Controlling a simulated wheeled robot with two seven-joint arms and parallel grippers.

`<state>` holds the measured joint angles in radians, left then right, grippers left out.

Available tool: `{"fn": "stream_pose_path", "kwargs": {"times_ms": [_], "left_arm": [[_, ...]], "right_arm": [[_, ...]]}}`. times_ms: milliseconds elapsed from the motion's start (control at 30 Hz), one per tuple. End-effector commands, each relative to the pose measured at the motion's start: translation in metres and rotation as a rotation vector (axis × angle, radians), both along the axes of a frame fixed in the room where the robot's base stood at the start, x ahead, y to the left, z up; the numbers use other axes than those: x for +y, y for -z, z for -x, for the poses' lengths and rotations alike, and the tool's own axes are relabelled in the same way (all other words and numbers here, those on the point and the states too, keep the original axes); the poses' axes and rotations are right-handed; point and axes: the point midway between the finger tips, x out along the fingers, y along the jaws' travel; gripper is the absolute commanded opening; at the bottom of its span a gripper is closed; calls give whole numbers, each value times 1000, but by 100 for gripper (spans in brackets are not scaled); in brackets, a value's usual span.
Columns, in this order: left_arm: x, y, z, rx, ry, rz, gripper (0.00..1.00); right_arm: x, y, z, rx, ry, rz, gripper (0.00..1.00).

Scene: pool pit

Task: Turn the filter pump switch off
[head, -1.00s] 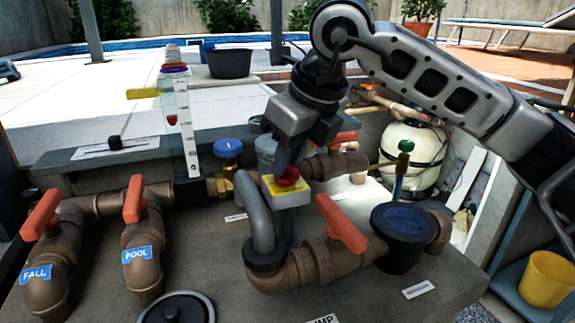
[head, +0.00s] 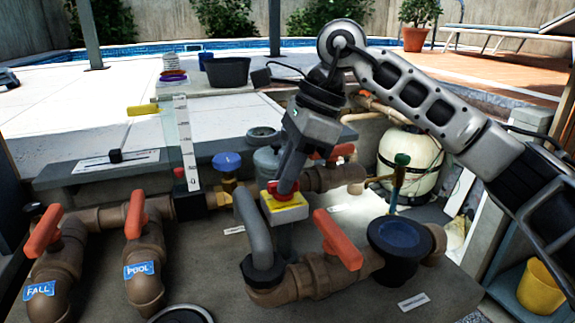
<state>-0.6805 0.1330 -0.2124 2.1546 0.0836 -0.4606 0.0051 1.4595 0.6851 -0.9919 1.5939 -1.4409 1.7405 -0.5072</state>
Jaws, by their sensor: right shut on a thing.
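The filter pump switch is a red knob (head: 272,187) on a yellow plate, on top of a small pale box (head: 287,212) behind the grey bent pipe. My right gripper (head: 285,187) comes down from above, tilted, and is shut on the red knob. The fingers hide part of the knob, so I cannot tell which position it points to. My left gripper is not in view.
Orange-handled valves stand on brown pipes at left (head: 43,231), (head: 135,214) and right of centre (head: 337,238). A blue valve knob (head: 227,161) is left of the switch. A black-rimmed pump lid (head: 400,236) is to its right. A yellow bucket (head: 541,287) stands at lower right.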

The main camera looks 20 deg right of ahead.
Motion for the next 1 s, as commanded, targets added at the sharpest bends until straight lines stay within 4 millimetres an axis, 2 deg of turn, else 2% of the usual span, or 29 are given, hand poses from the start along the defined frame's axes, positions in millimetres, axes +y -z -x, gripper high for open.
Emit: {"fn": "stream_pose_path", "kwargs": {"times_ms": [333, 900, 933, 1000], "left_arm": [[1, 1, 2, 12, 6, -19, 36], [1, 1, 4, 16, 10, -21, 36], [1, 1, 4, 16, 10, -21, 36], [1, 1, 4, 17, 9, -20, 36]], "right_arm": [[0, 2, 0, 6, -153, 4, 0], [0, 3, 0, 5, -185, 5, 0], [0, 3, 0, 5, -184, 5, 20], [0, 3, 0, 5, -184, 5, 36]]}}
